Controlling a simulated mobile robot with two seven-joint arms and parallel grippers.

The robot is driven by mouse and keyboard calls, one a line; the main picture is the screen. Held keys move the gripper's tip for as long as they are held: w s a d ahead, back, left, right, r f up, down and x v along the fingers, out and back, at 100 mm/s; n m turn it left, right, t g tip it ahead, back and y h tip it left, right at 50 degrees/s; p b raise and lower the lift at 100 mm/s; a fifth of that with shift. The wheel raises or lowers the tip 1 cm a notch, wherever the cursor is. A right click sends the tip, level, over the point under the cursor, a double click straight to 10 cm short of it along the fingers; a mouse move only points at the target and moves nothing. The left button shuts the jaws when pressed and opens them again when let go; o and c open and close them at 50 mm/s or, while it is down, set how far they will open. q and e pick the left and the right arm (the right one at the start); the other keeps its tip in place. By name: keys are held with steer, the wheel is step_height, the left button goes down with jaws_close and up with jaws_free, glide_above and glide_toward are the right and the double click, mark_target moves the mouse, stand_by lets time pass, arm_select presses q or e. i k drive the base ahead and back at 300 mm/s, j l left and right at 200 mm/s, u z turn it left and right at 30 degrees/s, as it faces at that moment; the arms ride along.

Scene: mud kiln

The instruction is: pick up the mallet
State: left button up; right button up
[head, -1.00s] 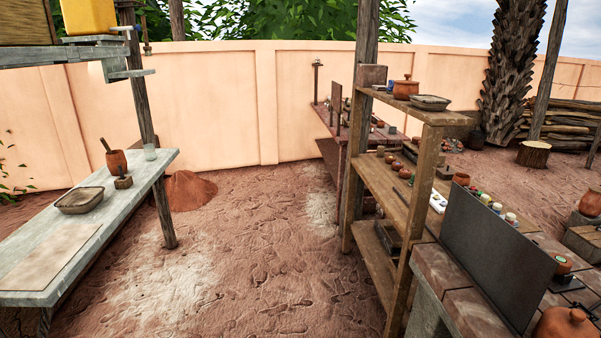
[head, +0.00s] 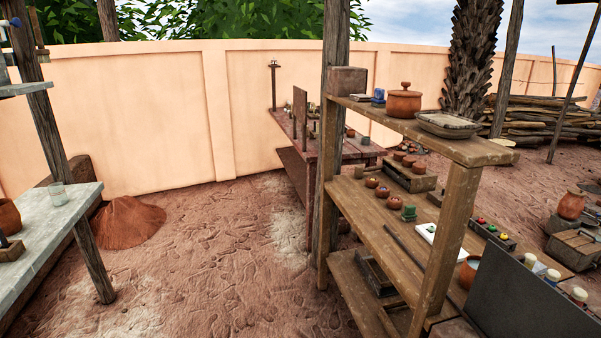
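I cannot make out a mallet for certain in the head view. A small wooden block with a dark upright piece (head: 10,250) stands on the pale table (head: 45,225) at the left edge. It is cut by the picture edge, and I cannot tell whether it is a mallet. A dark stick-like thing (head: 405,246) lies on the middle shelf of the wooden rack (head: 455,235), and what it is cannot be told. Neither of my grippers shows.
The rack holds a lidded clay pot (head: 403,101), a shallow dish (head: 447,125) and small pots. A dark upright panel (head: 530,300) stands front right. A clay mound (head: 128,222) lies behind the pale table. Bare ground (head: 220,265) between table and rack is open.

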mark_target(359, 170)
steer(key=i+z, duration=0.35)
steer(key=i, duration=0.2)
steer(key=i+j+z, duration=0.35)
steer(key=i, duration=0.2)
steer(key=l, duration=0.1)
